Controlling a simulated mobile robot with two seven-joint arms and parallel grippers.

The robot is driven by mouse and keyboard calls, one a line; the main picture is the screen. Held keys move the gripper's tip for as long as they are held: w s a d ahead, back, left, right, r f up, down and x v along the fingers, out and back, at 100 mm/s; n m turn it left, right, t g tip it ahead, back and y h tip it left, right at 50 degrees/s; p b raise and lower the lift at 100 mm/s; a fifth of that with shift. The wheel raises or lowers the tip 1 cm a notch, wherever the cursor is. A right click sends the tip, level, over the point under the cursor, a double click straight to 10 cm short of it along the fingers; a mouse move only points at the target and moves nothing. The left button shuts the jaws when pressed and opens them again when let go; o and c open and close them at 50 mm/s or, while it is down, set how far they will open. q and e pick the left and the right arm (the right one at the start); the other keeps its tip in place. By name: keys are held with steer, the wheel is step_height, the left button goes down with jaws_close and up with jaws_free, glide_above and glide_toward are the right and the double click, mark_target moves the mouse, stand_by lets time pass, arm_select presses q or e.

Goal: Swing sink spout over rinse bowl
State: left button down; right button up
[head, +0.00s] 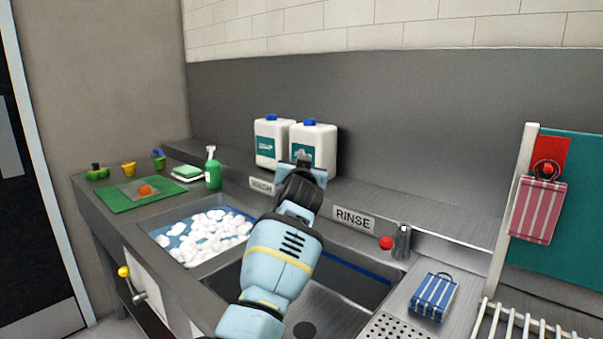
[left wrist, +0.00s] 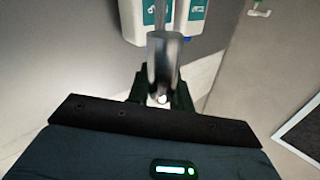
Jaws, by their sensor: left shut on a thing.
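My left gripper (head: 303,172) reaches up over the sink, in front of the white bottles. In the left wrist view its dark fingers (left wrist: 160,92) are shut around a shiny metal cylinder, which looks like the spout (left wrist: 164,62). In the head view my arm and gripper hide most of the spout. The rinse bowl (head: 345,307) is the dark, empty basin below and right of the gripper, partly behind my arm. The RINSE label (head: 354,220) is on the ledge behind it. My right gripper is not in view.
The wash bowl (head: 162,232), with white suds, is at left. Two white bottles (head: 271,142) stand behind the gripper. A red knob (head: 386,243) and a metal post (head: 402,241) stand right of the rinse bowl.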

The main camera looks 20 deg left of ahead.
arm_select(q)
steer(key=shift+d+f, duration=0.1)
steer(key=shift+d, duration=0.05)
steer(key=c, duration=1.3)
jaws_free()
steer(key=shift+w+d, duration=0.1)
steer(key=shift+s, duration=0.2)
steer(key=shift+s, duration=0.15)
steer(key=v, duration=0.7)
